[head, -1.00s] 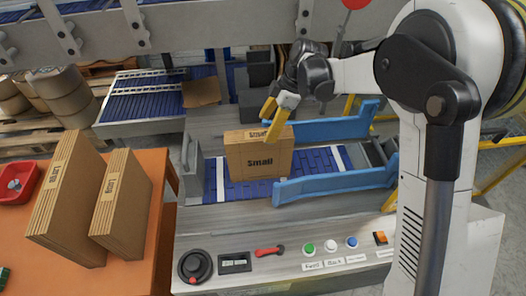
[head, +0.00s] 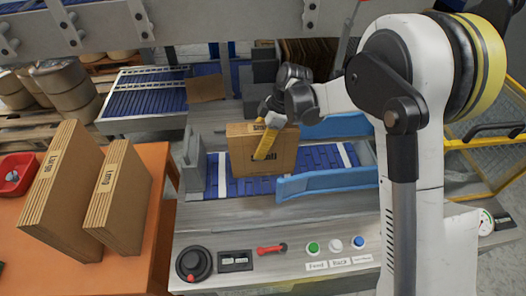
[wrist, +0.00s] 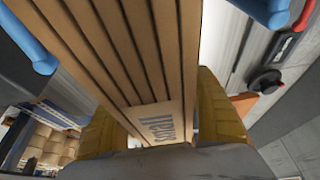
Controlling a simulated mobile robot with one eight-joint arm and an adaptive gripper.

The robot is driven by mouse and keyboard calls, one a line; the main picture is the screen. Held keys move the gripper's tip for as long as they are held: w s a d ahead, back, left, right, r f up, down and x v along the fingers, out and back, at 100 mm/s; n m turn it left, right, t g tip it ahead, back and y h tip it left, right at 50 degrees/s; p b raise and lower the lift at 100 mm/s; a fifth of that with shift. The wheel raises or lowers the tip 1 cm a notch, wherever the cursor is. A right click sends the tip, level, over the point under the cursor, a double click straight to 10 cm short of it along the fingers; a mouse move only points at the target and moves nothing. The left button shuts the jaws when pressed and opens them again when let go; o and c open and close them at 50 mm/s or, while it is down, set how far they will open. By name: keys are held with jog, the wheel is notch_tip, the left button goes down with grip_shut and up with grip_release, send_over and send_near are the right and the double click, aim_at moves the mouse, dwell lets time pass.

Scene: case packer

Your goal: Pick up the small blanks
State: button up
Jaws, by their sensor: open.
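The small blanks (head: 247,160) are a brown cardboard bundle standing upright on the blue slatted belt, their front label partly covered by a yellow finger. My gripper (head: 266,146) is down at the bundle's upper part. In the wrist view the yellow fingers of my gripper (wrist: 170,112) stand open on either side of the bundle. Whether either finger touches it I cannot tell.
Blue guide rails (head: 328,184) flank the belt on the right. A grey upright plate (head: 194,165) stands left. Two other blank bundles (head: 65,190) and a red tray (head: 14,176) are on the orange table (head: 155,170). Control buttons (head: 336,244) line the front panel.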

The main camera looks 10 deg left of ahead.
jog(key=shift+f, duration=0.3)
dwell(0.5)
jog(key=c, duration=1.5)
